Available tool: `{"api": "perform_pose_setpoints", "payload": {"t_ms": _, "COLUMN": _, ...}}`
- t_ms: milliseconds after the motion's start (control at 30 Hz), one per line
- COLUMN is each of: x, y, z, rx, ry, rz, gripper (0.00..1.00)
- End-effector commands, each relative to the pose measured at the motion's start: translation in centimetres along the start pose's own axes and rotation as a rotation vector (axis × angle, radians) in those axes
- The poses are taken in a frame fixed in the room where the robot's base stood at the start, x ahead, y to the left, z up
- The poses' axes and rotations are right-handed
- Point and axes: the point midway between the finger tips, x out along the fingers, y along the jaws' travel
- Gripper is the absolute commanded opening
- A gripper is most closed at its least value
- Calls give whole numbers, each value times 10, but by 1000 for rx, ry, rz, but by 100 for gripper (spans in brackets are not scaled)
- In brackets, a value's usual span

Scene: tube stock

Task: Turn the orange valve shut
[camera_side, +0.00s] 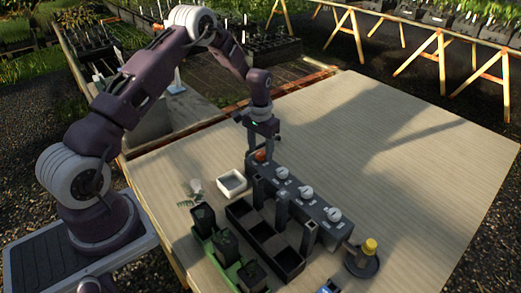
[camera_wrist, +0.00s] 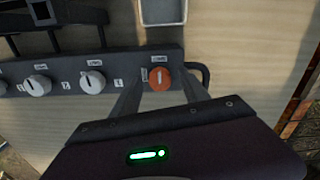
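The orange valve (camera_wrist: 160,79) is a round knob at the right end of a dark manifold (camera_wrist: 110,62) in the wrist view. Its pale pointer line stands upright in that picture, toward a small label above it; another label sits to its left. The lettering is too small to read. In the side view the orange valve (camera_side: 260,156) is at the manifold's far end. My gripper (camera_side: 262,138) is above it, pointing down. In the wrist view my gripper (camera_wrist: 163,84) has its fingers apart, one on each side of the knob. No contact with it can be made out.
White knobs (camera_wrist: 92,81) sit along the same manifold. A pale square tray (camera_side: 232,183) and a dark compartment rack (camera_side: 240,208) stand beside it. Potted plants in a green tray (camera_side: 228,262) are at the front. The table's right side (camera_side: 420,150) is clear.

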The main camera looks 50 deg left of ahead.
Motion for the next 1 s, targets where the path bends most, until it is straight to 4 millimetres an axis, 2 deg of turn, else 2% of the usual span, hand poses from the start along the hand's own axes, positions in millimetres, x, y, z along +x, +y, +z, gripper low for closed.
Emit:
{"api": "perform_pose_setpoints", "payload": {"t_ms": 267, "x": -3, "y": 0, "z": 0, "rx": -1, "ry": -1, "rz": 0, "gripper": 52}}
{"api": "perform_pose_setpoints", "payload": {"t_ms": 600, "x": -64, "y": 0, "z": 0, "rx": 0, "ry": 1, "rz": 0, "gripper": 52}}
{"api": "perform_pose_setpoints", "payload": {"t_ms": 700, "x": -70, "y": 0, "z": 0, "rx": 0, "ry": 1, "rz": 0, "gripper": 52}}
{"api": "perform_pose_setpoints", "payload": {"t_ms": 933, "x": -71, "y": 0, "z": 0, "rx": 0, "ry": 0, "rz": 0, "gripper": 52}}
{"api": "perform_pose_setpoints", "payload": {"t_ms": 1000, "x": -79, "y": 3, "z": 1, "rx": 2, "ry": 7, "rz": -1, "gripper": 52}}
